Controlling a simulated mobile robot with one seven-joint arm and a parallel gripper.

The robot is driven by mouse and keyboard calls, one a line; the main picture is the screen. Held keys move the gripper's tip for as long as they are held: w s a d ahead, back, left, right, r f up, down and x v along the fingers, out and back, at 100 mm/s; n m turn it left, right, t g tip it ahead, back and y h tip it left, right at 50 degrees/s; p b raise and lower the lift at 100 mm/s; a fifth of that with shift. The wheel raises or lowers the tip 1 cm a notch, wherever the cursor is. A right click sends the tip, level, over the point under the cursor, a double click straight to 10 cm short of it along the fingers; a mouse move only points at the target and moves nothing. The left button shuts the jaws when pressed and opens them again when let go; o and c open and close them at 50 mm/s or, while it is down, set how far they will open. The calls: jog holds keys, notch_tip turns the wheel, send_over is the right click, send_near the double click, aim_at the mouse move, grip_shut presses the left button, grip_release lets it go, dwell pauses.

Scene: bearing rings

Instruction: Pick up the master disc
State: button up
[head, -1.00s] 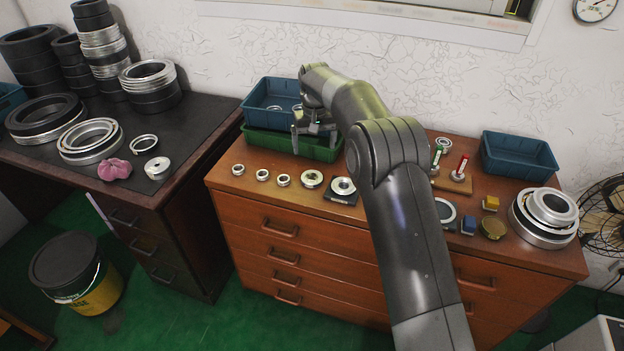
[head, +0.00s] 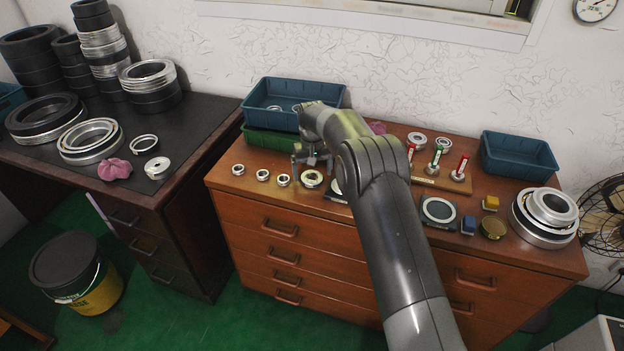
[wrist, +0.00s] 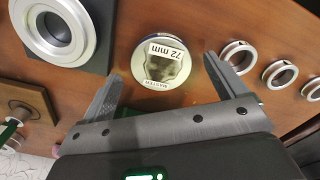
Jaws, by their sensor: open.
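The master disc (wrist: 150,77) is a round silver piece in the wrist view, with a white label reading "72 mm" and "MASTER". It lies flat on the wooden top and also shows in the head view (head: 312,179), between the small rings and a ring on a dark square base. My gripper (wrist: 162,72) is open and empty, with one finger on each side of the near part of the disc. In the head view my gripper (head: 311,165) is over the disc, partly hiding it. I cannot tell the height gap or any contact.
A ring on a dark base (wrist: 101,45) is close on the left in the wrist view. Several small rings, including one nearby (wrist: 238,57), are on the right. A blue bin (head: 262,101) and green bin (head: 268,139) stand behind in the head view.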

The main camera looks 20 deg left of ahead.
jog(key=shift+f, duration=0.65)
jog(key=shift+c, duration=0.2)
jog(key=shift+r, duration=0.1)
jog(key=c, duration=1.4)
